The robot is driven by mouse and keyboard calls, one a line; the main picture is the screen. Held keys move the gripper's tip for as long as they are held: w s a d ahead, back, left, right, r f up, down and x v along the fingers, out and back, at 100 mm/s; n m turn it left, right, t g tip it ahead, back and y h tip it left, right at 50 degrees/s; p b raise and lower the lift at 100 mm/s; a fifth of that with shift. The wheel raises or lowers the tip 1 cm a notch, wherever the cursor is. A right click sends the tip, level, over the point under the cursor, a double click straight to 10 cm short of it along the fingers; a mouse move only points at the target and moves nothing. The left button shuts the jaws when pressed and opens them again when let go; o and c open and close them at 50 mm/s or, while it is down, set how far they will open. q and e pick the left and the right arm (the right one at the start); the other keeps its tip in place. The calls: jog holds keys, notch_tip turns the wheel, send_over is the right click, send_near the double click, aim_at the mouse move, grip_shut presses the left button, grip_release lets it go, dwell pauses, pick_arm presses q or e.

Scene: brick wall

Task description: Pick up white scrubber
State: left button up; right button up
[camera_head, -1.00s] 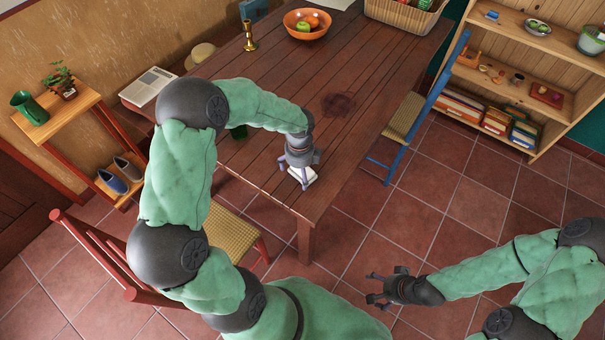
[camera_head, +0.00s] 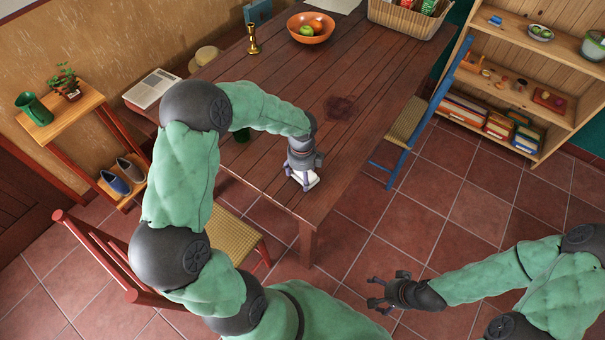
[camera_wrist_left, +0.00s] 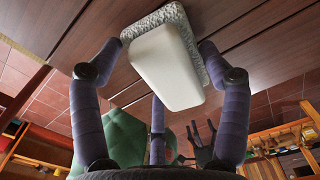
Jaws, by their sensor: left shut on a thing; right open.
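The white scrubber (camera_head: 308,180) is at the near end of the brown wooden table (camera_head: 290,100). In the left wrist view the scrubber (camera_wrist_left: 170,65) shows a smooth white body on a wider speckled grey-white pad, with the pad against or very close to the wood. My left gripper (camera_head: 301,178) points down over it and is shut on it, with fingers on both sides of it in the wrist view (camera_wrist_left: 165,60). My right gripper (camera_head: 378,295) is open and empty above the tiled floor, away from the table.
A dark stain (camera_head: 341,108) marks the tabletop. An orange fruit bowl (camera_head: 311,28), a brass candlestick (camera_head: 253,40) and a basket (camera_head: 410,20) stand at the far end. A blue chair (camera_head: 425,110) is at the right side, a red chair (camera_head: 100,255) at the left.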

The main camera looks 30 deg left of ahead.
pick_arm(q)
jog(key=r, duration=0.1)
jog(key=r+p, duration=0.2)
jog(key=r, duration=0.1)
jog(key=shift+s+d, duration=0.15)
jog(key=shift+s, duration=0.15)
jog(key=s+d+r+p, duration=0.4)
jog(key=s+r, duration=0.4)
jog(key=s, duration=0.4)
jog(key=shift+d+r, duration=0.25)
jog(key=shift+d, duration=0.45)
jog(key=o, duration=0.6)
jog(key=c, duration=0.5)
